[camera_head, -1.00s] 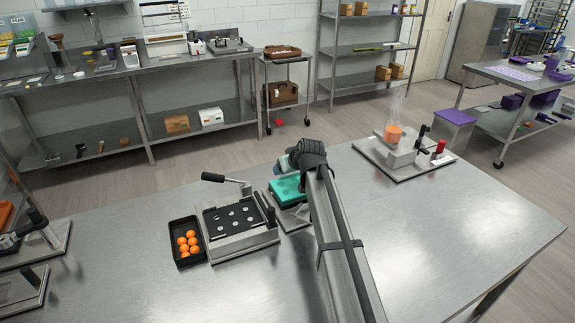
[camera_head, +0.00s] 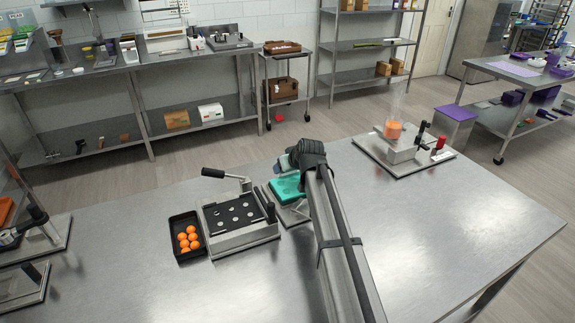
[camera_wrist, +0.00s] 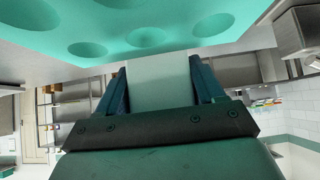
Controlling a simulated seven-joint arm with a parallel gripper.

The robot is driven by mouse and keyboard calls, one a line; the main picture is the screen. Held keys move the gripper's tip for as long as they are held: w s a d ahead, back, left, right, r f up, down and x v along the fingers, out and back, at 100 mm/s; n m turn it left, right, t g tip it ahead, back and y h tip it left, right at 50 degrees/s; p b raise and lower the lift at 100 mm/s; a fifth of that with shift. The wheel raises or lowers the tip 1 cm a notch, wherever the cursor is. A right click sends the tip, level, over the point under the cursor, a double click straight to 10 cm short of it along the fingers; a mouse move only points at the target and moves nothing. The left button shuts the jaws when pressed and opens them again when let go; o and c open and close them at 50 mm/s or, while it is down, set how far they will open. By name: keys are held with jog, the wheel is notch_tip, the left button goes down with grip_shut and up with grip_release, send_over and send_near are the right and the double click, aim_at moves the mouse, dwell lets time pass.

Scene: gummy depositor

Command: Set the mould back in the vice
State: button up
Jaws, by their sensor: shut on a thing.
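The teal mould (camera_head: 287,187) is near the middle of the work table, just left of my gripper (camera_head: 304,156). In the wrist view the mould (camera_wrist: 120,22) fills the top, with several round hollows in its face. My gripper (camera_wrist: 160,78) is shut on a pale tab at the mould's edge, between both fingers. A grey metal base (camera_head: 293,216) shows under and in front of the mould; it may be the vice. Its jaws are hidden by the mould and my arm, and I cannot tell whether the mould touches it.
A fixture with a black holed plate (camera_head: 235,214) and a lever stands close on the left, beside a black tray (camera_head: 176,222) of orange balls. A device with an orange cup (camera_head: 393,131) stands at right. The table's right front (camera_head: 455,235) is clear.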

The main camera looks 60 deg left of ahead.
jog(key=o, duration=1.6)
jog(key=shift+d, duration=0.1)
jog(key=v, duration=1.3)
jog(key=shift+d+r, duration=0.2)
jog(key=shift+d, duration=0.05)
